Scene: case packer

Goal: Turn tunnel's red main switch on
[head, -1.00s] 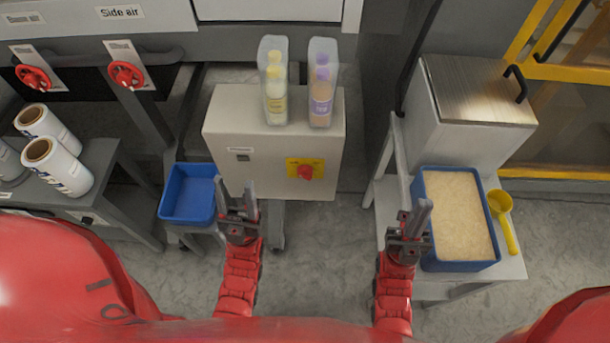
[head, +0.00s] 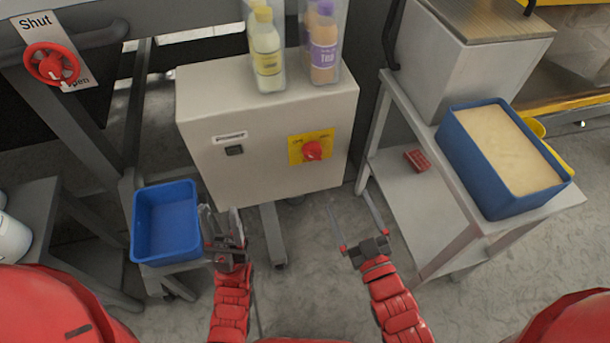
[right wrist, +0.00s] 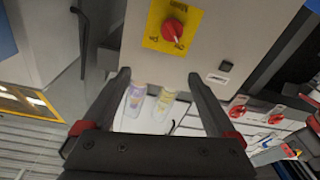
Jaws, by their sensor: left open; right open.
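The red main switch (head: 313,151) is a rotary knob on a yellow plate on the front of a grey control box (head: 235,180). It also shows at the top of the right wrist view (right wrist: 172,30). My right gripper (head: 352,220) is open and empty, below and to the right of the switch, apart from it. My left gripper (head: 220,220) is open and empty beside the blue bin, below the box's lower left part. The knob's exact setting is too small to read.
Two bottles in clear holders, one yellow (head: 266,50) and one purple (head: 323,45), stand on the box. An empty blue bin (head: 140,225) is at left. A white table (head: 480,235) with a filled blue tub (head: 480,165) stands at right. A red valve wheel (head: 51,64) is upper left.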

